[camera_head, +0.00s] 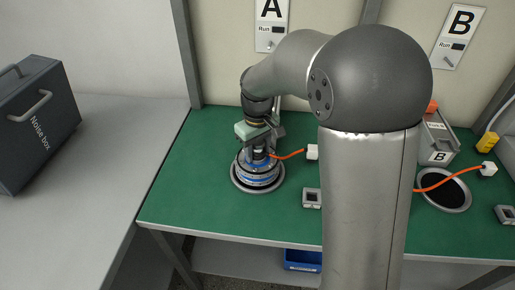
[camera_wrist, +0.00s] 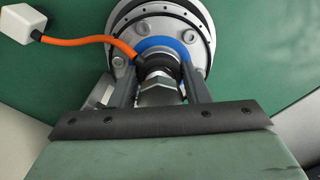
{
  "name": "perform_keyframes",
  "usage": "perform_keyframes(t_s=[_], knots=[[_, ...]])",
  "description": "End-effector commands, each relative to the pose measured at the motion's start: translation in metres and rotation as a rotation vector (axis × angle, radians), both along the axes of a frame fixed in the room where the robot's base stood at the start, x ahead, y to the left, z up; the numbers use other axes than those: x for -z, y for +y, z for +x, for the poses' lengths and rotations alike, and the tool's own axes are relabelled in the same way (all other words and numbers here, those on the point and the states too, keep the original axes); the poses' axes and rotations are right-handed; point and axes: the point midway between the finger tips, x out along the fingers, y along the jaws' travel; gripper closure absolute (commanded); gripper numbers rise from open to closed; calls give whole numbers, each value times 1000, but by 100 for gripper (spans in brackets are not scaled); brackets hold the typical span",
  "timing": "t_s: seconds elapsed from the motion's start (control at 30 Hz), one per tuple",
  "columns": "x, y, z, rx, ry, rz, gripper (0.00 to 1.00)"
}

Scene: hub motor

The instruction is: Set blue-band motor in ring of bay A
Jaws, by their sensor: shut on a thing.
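The blue-band motor (camera_head: 258,174) is upright at the ring (camera_head: 236,187) of bay A, on the green bench. I cannot tell whether it is fully seated or just above the ring. My gripper (camera_head: 258,148) points down from above and is shut on the motor's central shaft. In the wrist view my gripper (camera_wrist: 157,92) has one finger on each side of the shaft nut, and the blue band (camera_wrist: 183,50) shows around the hub. An orange cable (camera_wrist: 85,40) runs from the motor to a white plug (camera_wrist: 22,22).
A small grey socket block (camera_head: 312,198) lies right of the motor. Bay B has an empty ring (camera_head: 461,203) with a dark opening and a grey box (camera_head: 437,140). A dark noise box (camera_head: 38,125) stands on the grey table at left. My arm hides the bench's middle.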

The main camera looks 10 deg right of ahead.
Motion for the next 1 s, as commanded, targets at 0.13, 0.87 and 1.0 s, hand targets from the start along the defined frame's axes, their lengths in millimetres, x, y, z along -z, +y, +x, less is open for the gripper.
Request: perform_keyframes(t_s=[0.13,0.87,1.0], knots=[[1,0,1,0,-4,1,100],[10,0,1,0,-3,1,32],[13,0,-1,0,3,-1,32]])
